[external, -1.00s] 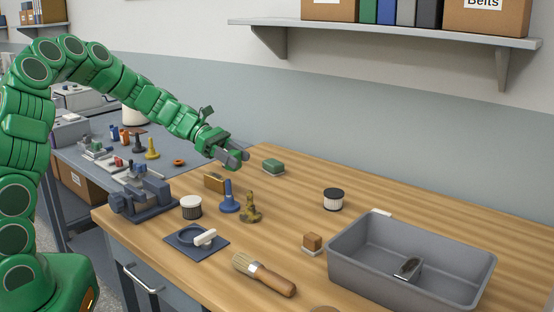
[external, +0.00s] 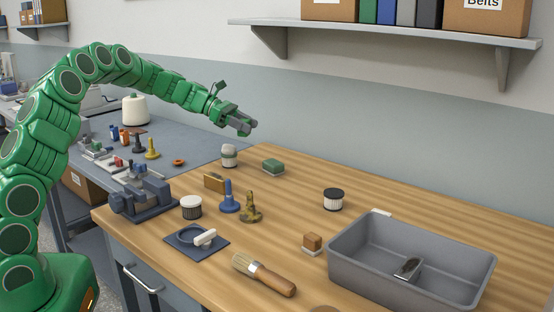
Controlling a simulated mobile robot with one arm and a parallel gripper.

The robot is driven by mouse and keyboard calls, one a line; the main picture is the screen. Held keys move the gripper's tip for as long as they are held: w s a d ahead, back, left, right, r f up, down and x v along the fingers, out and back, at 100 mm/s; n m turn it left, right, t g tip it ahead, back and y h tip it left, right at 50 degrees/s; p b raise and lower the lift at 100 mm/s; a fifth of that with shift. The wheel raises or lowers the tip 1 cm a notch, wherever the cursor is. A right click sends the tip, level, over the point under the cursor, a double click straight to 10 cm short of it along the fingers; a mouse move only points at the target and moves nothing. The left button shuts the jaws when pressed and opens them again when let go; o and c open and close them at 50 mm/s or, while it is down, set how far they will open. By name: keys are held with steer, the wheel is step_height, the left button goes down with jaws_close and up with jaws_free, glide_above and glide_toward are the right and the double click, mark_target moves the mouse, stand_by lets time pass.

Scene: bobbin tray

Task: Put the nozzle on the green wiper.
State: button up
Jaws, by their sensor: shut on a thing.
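The green wiper (external: 273,166) is a green block on a pale base, lying flat near the back edge of the wooden bench. Nothing is on top of it. My gripper (external: 248,128) is in the air above and to the left of it, shut on a small grey thing. The fingers hide most of that thing, so I cannot tell whether it is the nozzle. A blue flared piece (external: 229,197) and a mottled olive one (external: 250,207) stand upright on the bench, both nozzle-like in shape.
A pale grey rounded piece (external: 229,155) stands below my gripper, left of the wiper. A tan block (external: 214,182), white-topped ribbed cap (external: 191,207), black-topped cap (external: 333,199), brush (external: 264,275) and grey bin (external: 350,262) are on the bench. Bare wood lies right of the wiper.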

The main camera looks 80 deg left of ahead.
steer(key=w+a+f, duration=0.4)
steer(key=w+a, duration=0.2)
glide_above(275, 162)
steer(key=shift+s+f, duration=0.1)
steer(key=shift+f, duration=2.6)
steer(key=shift+a, duration=0.1)
steer(key=shift+a+f, duration=0.1)
steer(key=shift+f, duration=1.55)
steer(key=shift+f, duration=0.1)
steer(key=o, duration=1.1)
steer(key=shift+c, duration=0.2)
